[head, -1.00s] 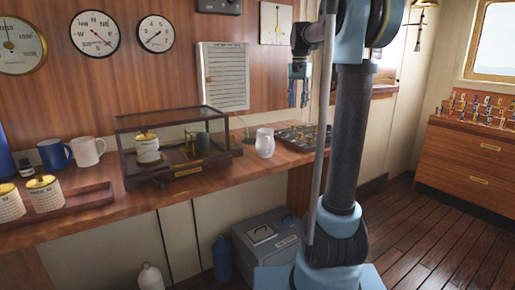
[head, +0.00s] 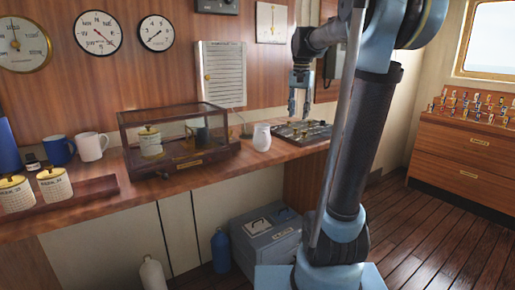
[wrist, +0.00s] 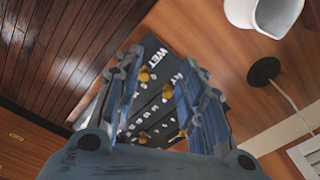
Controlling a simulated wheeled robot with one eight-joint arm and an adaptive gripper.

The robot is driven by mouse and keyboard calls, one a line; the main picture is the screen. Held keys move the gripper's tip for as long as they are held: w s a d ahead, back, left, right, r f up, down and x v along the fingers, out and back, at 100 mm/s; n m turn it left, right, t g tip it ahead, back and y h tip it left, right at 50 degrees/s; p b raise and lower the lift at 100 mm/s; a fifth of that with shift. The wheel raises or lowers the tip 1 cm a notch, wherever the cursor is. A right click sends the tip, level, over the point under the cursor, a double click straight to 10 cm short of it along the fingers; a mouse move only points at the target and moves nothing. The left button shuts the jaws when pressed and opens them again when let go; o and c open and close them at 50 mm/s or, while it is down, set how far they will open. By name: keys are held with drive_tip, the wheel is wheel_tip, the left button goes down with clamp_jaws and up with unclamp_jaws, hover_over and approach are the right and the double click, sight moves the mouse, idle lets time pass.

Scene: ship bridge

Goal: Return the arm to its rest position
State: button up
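My gripper (head: 301,100) hangs pointing down above the right part of the wooden counter (head: 215,180), near the switch panel. Its fingers are apart with nothing between them. In the wrist view my gripper (wrist: 160,85) is also open, and the black panel (wrist: 155,120) with white lettering and brass knobs shows between and beyond its fingers. My arm (head: 355,130) rises in front of the counter on the right and bends over toward the wall.
A white jug (head: 262,138) stands just left of the switch panel (head: 303,131). A glass case (head: 180,140) holds a cream canister. Mugs (head: 91,147) and more canisters (head: 54,184) stand at the left. A grey box (head: 266,238) sits on the floor. Wooden floor at right is clear.

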drive_tip(key=s+d+f+n+t, duration=0.1)
drive_tip(key=s+f+n, duration=0.4)
drive_tip(key=s+f, duration=2.2)
drive_tip(key=shift+s+d+f+n+t, duration=0.15)
drive_tip(key=shift+s+d+n+t, duration=0.25)
drive_tip(key=shift+s+d, duration=0.4)
drive_tip(key=shift+a, duration=0.1)
drive_tip(key=shift+w+f, duration=0.2)
drive_tip(key=shift+w, duration=0.3)
